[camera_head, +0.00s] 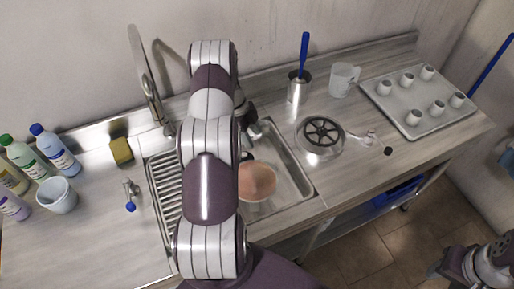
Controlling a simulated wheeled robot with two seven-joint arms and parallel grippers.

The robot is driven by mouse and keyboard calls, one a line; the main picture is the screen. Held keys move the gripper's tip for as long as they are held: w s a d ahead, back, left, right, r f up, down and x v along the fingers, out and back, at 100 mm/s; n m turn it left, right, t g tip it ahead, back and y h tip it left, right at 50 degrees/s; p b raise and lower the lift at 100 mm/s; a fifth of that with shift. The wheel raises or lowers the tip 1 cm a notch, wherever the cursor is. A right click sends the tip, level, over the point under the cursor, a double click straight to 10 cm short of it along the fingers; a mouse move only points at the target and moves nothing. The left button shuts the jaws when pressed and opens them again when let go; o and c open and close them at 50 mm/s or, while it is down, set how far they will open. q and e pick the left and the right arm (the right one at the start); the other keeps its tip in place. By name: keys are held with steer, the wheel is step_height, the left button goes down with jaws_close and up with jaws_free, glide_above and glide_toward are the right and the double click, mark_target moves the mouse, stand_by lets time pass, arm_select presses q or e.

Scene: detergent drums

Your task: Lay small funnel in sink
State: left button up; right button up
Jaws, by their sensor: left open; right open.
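The steel sink (297,180) is set in the counter, partly hidden behind my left arm. A rounded pinkish-tan object (257,181) lies in its basin; I cannot tell whether it is the small funnel. No clear funnel shape shows elsewhere. My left gripper (254,129) is over the back of the sink, open and mostly hidden behind my arm; nothing is visibly held. My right gripper (436,271) is open at the lower right, over the floor and away from the counter.
Bottles (55,150), a pale cup (57,195) and a yellow sponge (121,151) stand left. A faucet (150,90) rises behind the sink. Right are a brush holder (299,87), a mug (344,79), a round black-spoked item (321,132) and a tray of cups (418,104).

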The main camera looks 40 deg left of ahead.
arm_select(q)
steer(key=d+r+n+g+y, duration=0.1)
steer(key=d+r+n, duration=0.3)
steer(key=r, duration=0.5)
steer(key=s+d+r+n+y, duration=0.1)
steer(key=s+d+r+n, duration=0.1)
steer(key=s+d, duration=0.3)
steer(key=s+d+r+n+y, duration=0.1)
steer(key=s+d+r+n, duration=0.2)
steer(key=d, duration=0.5)
steer(key=s+d+r+n+t+y, duration=0.1)
steer(key=s+d+r+n, duration=0.1)
steer(key=s+d+n, duration=0.3)
steer(key=s+d, duration=0.1)
steer(key=d, duration=0.1)
steer(key=shift+s+d+r+n, duration=0.3)
steer(key=shift+s+r, duration=0.05)
steer(key=shift+r, duration=0.05)
steer(key=shift+a, duration=0.1)
